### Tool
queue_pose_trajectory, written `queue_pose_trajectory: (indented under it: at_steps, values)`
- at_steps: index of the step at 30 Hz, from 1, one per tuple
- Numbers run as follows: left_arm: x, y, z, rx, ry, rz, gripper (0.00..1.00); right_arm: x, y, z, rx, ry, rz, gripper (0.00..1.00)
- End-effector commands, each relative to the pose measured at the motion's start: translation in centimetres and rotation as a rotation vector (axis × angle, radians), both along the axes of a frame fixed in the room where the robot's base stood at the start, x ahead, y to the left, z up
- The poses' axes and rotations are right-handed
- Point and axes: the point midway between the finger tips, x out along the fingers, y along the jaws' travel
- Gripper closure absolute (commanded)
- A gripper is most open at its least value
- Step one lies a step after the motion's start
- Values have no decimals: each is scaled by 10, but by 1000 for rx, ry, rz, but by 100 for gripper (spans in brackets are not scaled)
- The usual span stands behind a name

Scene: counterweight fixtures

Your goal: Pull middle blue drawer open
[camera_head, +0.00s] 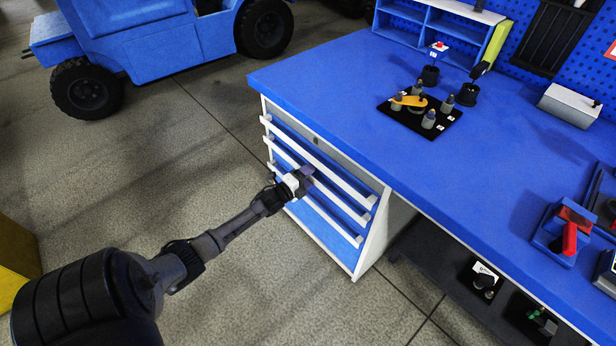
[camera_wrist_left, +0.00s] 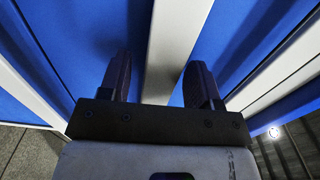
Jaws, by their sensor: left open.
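The blue drawer unit with white handle bars is under the workbench in the head view. The middle drawer's white handle (camera_head: 342,203) runs slantwise across the front, and the drawer looks shut. My left gripper (camera_head: 304,178) is at this handle and hides part of it. In the left wrist view, my left gripper (camera_wrist_left: 158,74) is open, with one dark finger on each side of a white handle bar (camera_wrist_left: 176,45). A gap shows between the bar and at least the left finger; whether the right finger touches it I cannot tell. My right gripper is not in view.
The blue workbench top (camera_head: 350,85) overhangs the drawers. A black plate (camera_head: 400,122) with grey weights and an orange part lies on it. A blue vehicle (camera_head: 150,40) stands at the back left. The floor (camera_head: 190,170) in front of the drawers is clear apart from my arm.

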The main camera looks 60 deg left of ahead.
Motion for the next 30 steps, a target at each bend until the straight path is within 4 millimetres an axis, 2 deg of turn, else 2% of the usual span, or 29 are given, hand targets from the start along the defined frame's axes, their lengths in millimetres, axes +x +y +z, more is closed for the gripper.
queue_pose_trajectory:
  at_steps: [2,19,26,30]
  values:
    - [0,0,0,0,0,0,44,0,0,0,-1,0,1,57]
    - [0,0,0,0,0,0,98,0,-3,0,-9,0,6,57]
    - [0,-1,0,0,0,-1,100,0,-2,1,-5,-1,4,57]
    - [-1,-9,2,-1,0,-14,100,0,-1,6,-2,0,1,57]
